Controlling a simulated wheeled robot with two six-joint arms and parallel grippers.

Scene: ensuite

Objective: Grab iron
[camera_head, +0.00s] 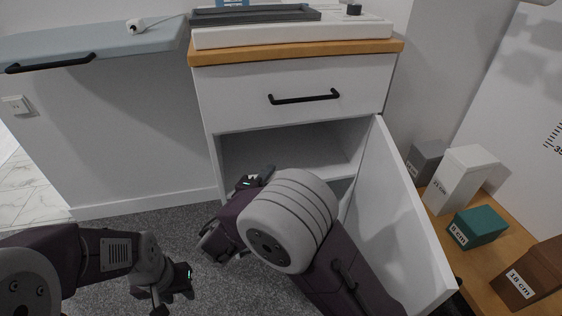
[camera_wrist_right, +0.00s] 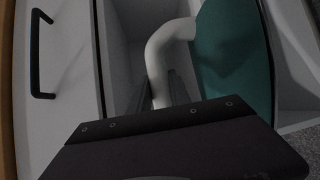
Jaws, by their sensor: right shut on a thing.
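The iron shows in the right wrist view as a teal body (camera_wrist_right: 233,50) with a white curved handle (camera_wrist_right: 165,48). My right gripper (camera_wrist_right: 158,92) is shut on that handle; its fingers show on either side of it. In the head view, my right gripper is largely hidden behind my own arm, in front of the open lower compartment of the white cabinet (camera_head: 240,110). The iron cannot be made out in the head view. My left gripper (camera_head: 175,286) hangs low over the grey carpet, apart from the cabinet; its jaw opening is unclear.
The open cabinet door (camera_head: 392,215) stands right of my right arm. A drawer with a black handle (camera_head: 304,98) is above the compartment. Labelled boxes, including a teal one (camera_head: 477,227), stand on a wooden surface at right. Carpet lies clear left of the cabinet.

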